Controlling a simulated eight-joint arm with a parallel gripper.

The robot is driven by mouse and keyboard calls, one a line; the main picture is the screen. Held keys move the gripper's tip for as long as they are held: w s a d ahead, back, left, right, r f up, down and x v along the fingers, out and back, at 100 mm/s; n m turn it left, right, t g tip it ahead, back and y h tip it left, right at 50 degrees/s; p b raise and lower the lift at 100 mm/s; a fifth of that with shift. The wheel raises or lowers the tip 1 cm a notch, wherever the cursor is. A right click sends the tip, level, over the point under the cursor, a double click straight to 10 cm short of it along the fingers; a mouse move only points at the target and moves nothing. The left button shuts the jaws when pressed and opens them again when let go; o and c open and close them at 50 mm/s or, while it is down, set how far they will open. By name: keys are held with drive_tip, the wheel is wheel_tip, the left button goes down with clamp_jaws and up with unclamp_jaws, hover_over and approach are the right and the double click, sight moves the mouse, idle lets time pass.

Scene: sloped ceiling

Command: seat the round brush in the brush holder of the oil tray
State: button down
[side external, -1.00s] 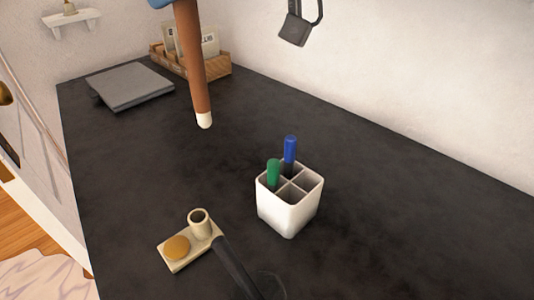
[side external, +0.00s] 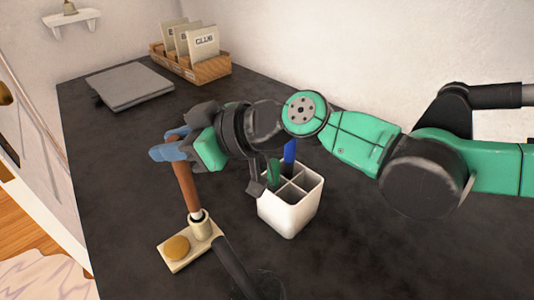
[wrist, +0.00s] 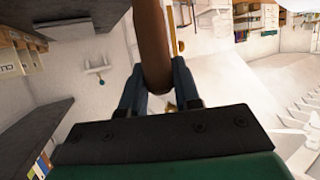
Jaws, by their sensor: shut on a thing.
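The round brush (side external: 186,189) has a brown handle and a pale tip. In the side external view it stands slightly tilted, with its lower end at the mouth of the brush holder (side external: 201,227), a cream cup on the oil tray (side external: 172,261). Whether the tip is inside the cup or just at its rim is hard to tell. My gripper (side external: 176,146), with blue fingers, is shut on the upper part of the handle. In the wrist view the brown handle (wrist: 151,50) shows between the blue fingers. The tray also carries a round amber disc (side external: 177,247).
A white divided cup (side external: 290,211) with a green and a blue marker stands right of the tray, close under my arm. A dark handle-like bar (side external: 237,267) lies beside the tray. A grey flat box (side external: 132,86) and a wooden card crate (side external: 199,70) are at the back.

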sight(189, 169)
drive_tip(key=shift+f, duration=2.15)
drive_tip(key=c, duration=0.6)
unclamp_jaws()
drive_tip(key=shift+f, duration=0.1)
